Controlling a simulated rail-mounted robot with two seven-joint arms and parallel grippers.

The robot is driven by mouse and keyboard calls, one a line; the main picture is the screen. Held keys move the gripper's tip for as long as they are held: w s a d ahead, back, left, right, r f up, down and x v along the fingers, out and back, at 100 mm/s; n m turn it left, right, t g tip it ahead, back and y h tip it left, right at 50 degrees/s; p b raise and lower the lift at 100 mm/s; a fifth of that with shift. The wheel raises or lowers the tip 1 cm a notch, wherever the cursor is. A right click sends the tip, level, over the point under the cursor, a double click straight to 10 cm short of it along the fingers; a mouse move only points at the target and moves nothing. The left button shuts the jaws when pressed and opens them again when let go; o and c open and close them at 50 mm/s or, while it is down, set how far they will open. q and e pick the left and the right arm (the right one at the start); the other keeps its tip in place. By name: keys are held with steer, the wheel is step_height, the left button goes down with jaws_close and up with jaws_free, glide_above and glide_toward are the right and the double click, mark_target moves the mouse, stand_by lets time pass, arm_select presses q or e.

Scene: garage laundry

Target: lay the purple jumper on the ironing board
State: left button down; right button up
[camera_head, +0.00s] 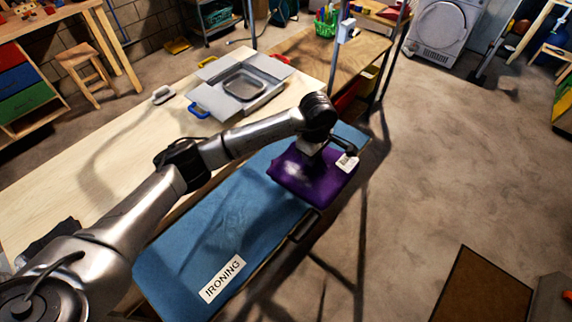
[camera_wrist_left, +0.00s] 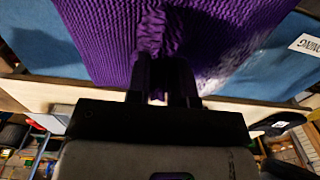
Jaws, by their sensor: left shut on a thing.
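The purple jumper (camera_head: 318,182) is a folded, ribbed bundle over the far right end of the blue ironing board (camera_head: 215,235). Its right side reaches the board's edge or a little past it. My left gripper (camera_head: 308,158) comes down on it from above and is shut on it. In the left wrist view the fingers (camera_wrist_left: 160,88) pinch a bunched fold of the jumper (camera_wrist_left: 215,45), with the blue board (camera_wrist_left: 45,45) behind. I cannot tell whether the jumper's underside touches the board. My right gripper is not in view.
A metal post (camera_head: 333,60) stands beyond the board. An "IRONING" label (camera_head: 223,279) lies at the near end. Open concrete floor (camera_head: 440,160) lies to the right.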

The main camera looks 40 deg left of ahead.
mark_target(286, 146)
arm_select(q)
steer(key=a+f, duration=0.1)
steer(key=a, duration=0.2)
steer(key=a+f, duration=0.2)
steer(key=a, duration=0.1)
steer(key=a+f, duration=0.2)
steer(key=a, duration=0.1)
steer(key=shift+s+a+f, duration=0.1)
steer(key=shift+s+f, duration=0.05)
steer(key=shift+s, duration=0.15)
steer(key=shift+f, duration=2.05)
steer(key=shift+b, duration=0.3)
steer(key=shift+f, duration=0.2)
steer(key=c, duration=1)
jaws_free()
step_height(286, 146, up, 12)
steer(key=shift+r+p, duration=0.2)
steer(key=shift+p, duration=0.25)
